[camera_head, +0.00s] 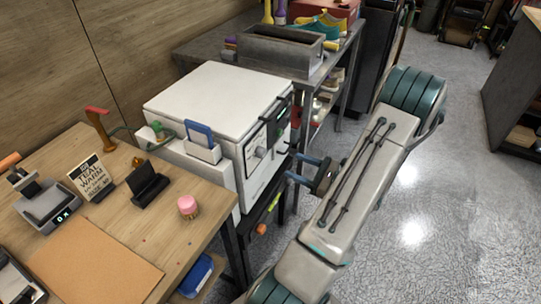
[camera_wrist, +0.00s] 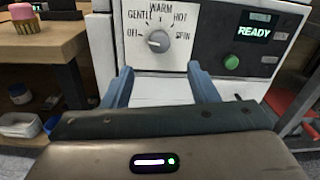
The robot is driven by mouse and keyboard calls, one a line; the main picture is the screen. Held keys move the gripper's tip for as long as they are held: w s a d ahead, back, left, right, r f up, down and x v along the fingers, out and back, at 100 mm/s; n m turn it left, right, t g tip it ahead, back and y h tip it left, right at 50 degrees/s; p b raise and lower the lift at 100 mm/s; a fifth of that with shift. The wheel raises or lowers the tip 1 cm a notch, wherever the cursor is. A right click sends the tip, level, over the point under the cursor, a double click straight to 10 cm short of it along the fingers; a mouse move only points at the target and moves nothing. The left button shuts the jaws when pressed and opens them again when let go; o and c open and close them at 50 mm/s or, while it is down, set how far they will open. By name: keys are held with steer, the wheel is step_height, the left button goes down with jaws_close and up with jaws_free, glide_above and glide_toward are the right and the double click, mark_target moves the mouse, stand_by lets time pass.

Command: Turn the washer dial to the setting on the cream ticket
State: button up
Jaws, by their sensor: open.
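The white washer (camera_head: 215,95) stands beside the wooden table, its control face turned toward my gripper. Its grey dial (camera_wrist: 158,41) shows in the wrist view, ringed by OFF, GENTLE, WARM, HOT and SPIN; it also shows in the head view (camera_head: 260,152). I cannot tell for sure which label the dial points to. The cream ticket (camera_head: 91,178) stands on the table and reads "TEAL WARM", with smaller lines I cannot read. My gripper (camera_head: 292,168) is open and empty in front of the washer. In the wrist view, its blue fingers (camera_wrist: 159,70) are spread below the dial, apart from it.
Right of the dial are a READY display (camera_wrist: 255,33) and a green button (camera_wrist: 232,62). A grey bin (camera_head: 280,52) stands behind the washer. Open floor lies right.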

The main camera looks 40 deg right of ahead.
mark_target(265, 154)
steer(key=p+x, duration=0.1)
steer(key=x, duration=0.8)
steer(key=shift+w+a, duration=0.1)
steer(key=shift+w, duration=0.25)
steer(key=c, duration=1)
